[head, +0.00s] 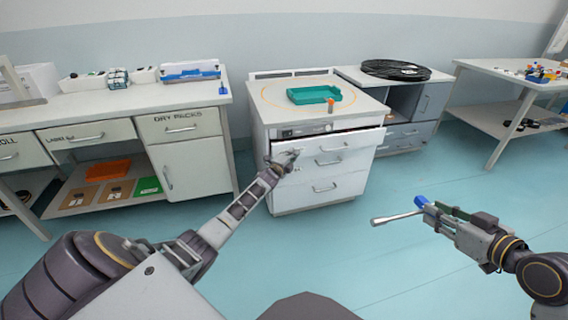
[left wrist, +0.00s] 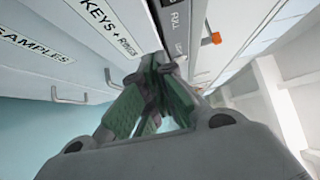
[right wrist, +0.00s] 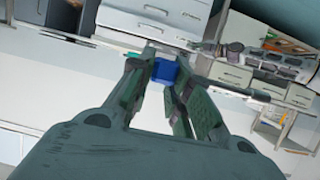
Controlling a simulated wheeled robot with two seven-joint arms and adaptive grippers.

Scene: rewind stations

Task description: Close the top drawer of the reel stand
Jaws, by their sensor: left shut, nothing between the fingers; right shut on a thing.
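The white drawer cabinet (head: 318,188) stands in the middle of the head view; I take it as the reel stand. Its top drawer (head: 345,145) sticks out a little, with a dark gap above its front. My left gripper (head: 292,156) is shut and empty at the left part of that drawer front. In the left wrist view its fingertips (left wrist: 165,65) are close to the drawer fronts; I cannot tell whether they touch. My right gripper (head: 432,209) is shut on a blue-handled tool (head: 398,217) with a metal shaft; its blue handle shows in the right wrist view (right wrist: 164,70).
A green tray (head: 315,94) and a small orange item (head: 331,105) are on the cabinet top. A grey cabinet (head: 428,100) with a black reel (head: 396,70) stands to its right. A bench (head: 185,127) stands left. The floor in front is clear.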

